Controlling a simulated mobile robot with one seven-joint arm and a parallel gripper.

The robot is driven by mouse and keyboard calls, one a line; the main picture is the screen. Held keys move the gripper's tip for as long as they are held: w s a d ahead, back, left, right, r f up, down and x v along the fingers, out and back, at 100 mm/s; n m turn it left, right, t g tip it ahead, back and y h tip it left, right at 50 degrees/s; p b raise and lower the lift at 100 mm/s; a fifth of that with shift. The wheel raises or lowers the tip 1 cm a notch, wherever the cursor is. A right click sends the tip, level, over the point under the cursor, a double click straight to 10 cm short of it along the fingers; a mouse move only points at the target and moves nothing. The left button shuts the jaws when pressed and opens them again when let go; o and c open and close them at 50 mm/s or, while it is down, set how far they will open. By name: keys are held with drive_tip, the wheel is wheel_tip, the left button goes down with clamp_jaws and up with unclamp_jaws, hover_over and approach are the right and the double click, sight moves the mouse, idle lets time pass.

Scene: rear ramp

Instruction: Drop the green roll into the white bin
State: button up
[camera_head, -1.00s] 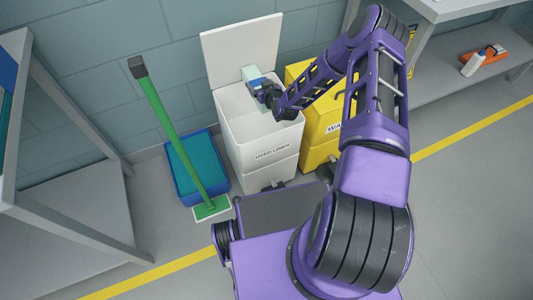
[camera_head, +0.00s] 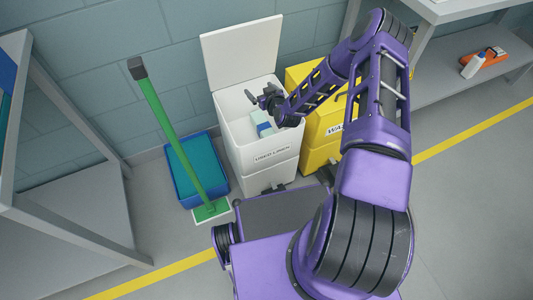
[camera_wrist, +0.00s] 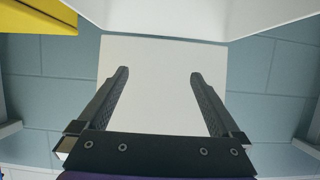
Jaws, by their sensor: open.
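The white bin (camera_head: 233,133) is labelled USED LINEN and stands with its lid (camera_head: 243,54) raised against the wall. A small pale green and blue item (camera_head: 256,115), which I take to be the green roll, shows inside the bin, below the rim. Its exact resting position is partly unclear. My gripper (camera_head: 258,98) is above the bin's opening, open and empty, apart from the item. In the wrist view my two fingers (camera_wrist: 159,73) are spread with nothing between them, with a white panel beyond them.
A yellow bin (camera_head: 329,147) stands close on the right of the white bin. A blue tub (camera_head: 180,172) and a green-handled mop (camera_head: 170,125) are on the left. Grey shelving (camera_head: 75,185) stands farther left.

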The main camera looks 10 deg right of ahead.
drive_tip(key=p+v, duration=0.1)
drive_tip(key=v, duration=1.4)
drive_tip(key=shift+s+r+p, duration=0.3)
drive_tip(key=shift+p, duration=0.1)
drive_tip(key=shift+d, duration=0.15)
